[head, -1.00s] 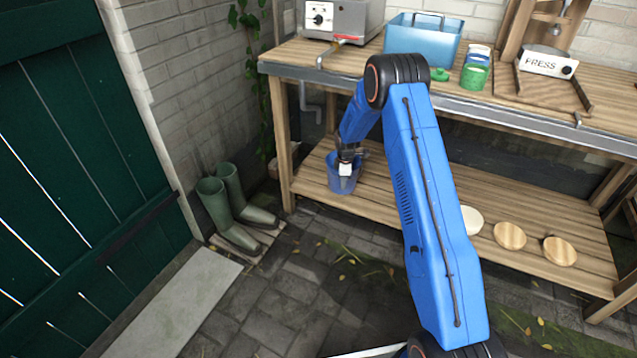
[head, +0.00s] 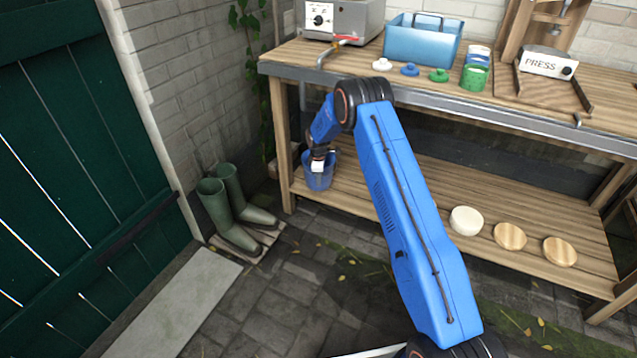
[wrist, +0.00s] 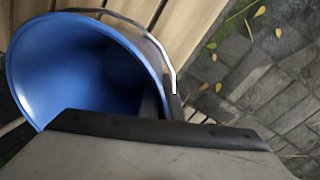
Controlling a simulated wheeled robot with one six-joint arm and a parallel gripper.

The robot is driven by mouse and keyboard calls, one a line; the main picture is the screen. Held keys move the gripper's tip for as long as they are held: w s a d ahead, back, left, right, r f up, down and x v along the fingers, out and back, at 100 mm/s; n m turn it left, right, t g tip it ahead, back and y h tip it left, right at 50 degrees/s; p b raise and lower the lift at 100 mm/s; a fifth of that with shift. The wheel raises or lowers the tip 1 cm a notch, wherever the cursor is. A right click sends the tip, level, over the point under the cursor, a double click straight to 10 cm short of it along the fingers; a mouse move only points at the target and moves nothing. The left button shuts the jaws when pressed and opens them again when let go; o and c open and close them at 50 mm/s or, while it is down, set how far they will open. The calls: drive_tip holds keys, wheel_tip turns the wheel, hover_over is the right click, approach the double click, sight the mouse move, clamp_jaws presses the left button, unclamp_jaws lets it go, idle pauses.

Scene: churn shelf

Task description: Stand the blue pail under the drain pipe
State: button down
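The blue pail (head: 318,182) is at the left end of the bench's lower shelf (head: 352,192), looking upright. I cannot tell whether its base touches the boards. My gripper (head: 318,164) is at the pail's near rim and looks shut on it. In the wrist view I look into the empty blue pail (wrist: 60,65), its wire handle lying over one side; the gripper (wrist: 155,110) meets its rim, fingertips mostly hidden. A grey drain pipe (head: 302,93) hangs under the worktop above the pail, partly hidden by my arm.
A wooden bench leg (head: 282,145) stands just left of the pail. Green boots (head: 230,210) stand by the wall. Round discs, one pale (head: 466,220) and two wooden (head: 510,235), lie farther right on the shelf. The shelf between is clear.

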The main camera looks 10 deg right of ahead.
drive_tip(key=shift+f, duration=0.5)
drive_tip(key=c, duration=2)
unclamp_jaws()
drive_tip(key=shift+f, duration=0.15)
drive_tip(key=r, duration=0.5)
drive_tip(key=s+r, duration=0.1)
drive_tip(key=r, duration=0.1)
drive_tip(key=shift+a+r, duration=0.1)
drive_tip(key=shift+r, duration=0.25)
drive_tip(key=shift+w+r, duration=0.1)
